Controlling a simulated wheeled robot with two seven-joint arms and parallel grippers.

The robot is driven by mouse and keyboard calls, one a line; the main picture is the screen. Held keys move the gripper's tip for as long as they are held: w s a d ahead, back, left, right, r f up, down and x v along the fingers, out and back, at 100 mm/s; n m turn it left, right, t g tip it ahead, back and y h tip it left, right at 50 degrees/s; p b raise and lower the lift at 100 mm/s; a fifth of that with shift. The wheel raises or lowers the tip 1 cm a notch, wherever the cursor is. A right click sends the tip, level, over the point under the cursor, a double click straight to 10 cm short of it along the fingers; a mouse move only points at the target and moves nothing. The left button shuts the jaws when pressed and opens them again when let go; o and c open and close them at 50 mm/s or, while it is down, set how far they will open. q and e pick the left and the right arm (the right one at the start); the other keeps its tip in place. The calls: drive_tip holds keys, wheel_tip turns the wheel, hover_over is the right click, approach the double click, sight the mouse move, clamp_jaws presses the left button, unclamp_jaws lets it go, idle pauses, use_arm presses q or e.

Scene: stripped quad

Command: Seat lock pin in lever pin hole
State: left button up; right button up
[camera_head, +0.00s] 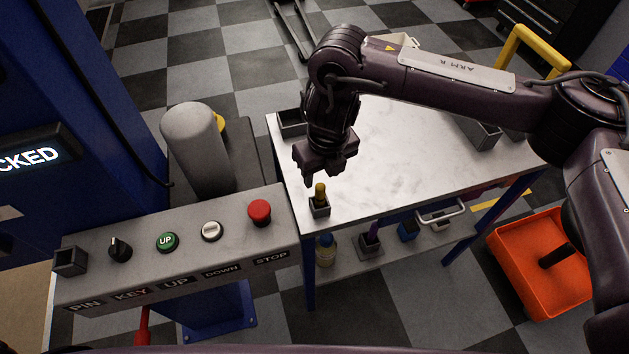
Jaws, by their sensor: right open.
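A small pin with a yellow top (320,190) stands upright in a small grey square holder (320,209) at the near left corner of the white table; I take it to be the lock pin. My right gripper (322,178) points down just above the pin's top, open and empty. I cannot tell whether its fingertips reach beside the pin. A red handle (143,326) shows partly below the control panel; it may be the lever. No pin hole is visible. My left gripper is not in view.
The grey control panel (185,268) carries an empty-looking square holder (70,262) above the PIN label, a key switch, and UP, DOWN and STOP buttons. A grey cylinder (195,145) stands behind it. The white tabletop (400,150) is mostly clear. An orange bin (540,265) is at right.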

sight(321, 186)
drive_tip(key=shift+s+f, duration=0.1)
drive_tip(key=shift+f, duration=0.4)
drive_tip(key=shift+s+f, duration=0.35)
drive_tip(key=shift+f, duration=0.3)
drive_tip(key=shift+s+f, duration=0.1)
drive_tip(key=shift+f, duration=0.25)
drive_tip(key=f, duration=0.1)
drive_tip(key=f+p, duration=0.1)
drive_tip(key=f, duration=0.1)
drive_tip(key=shift+w+a+f, duration=0.2)
drive_tip(key=shift+w+f, duration=0.1)
drive_tip(key=shift+w, duration=0.05)
drive_tip(key=shift+f+p, duration=0.2)
drive_tip(key=shift+p, duration=0.1)
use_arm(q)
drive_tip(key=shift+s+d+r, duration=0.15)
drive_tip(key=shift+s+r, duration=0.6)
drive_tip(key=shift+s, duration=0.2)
use_arm(e)
clamp_jaws()
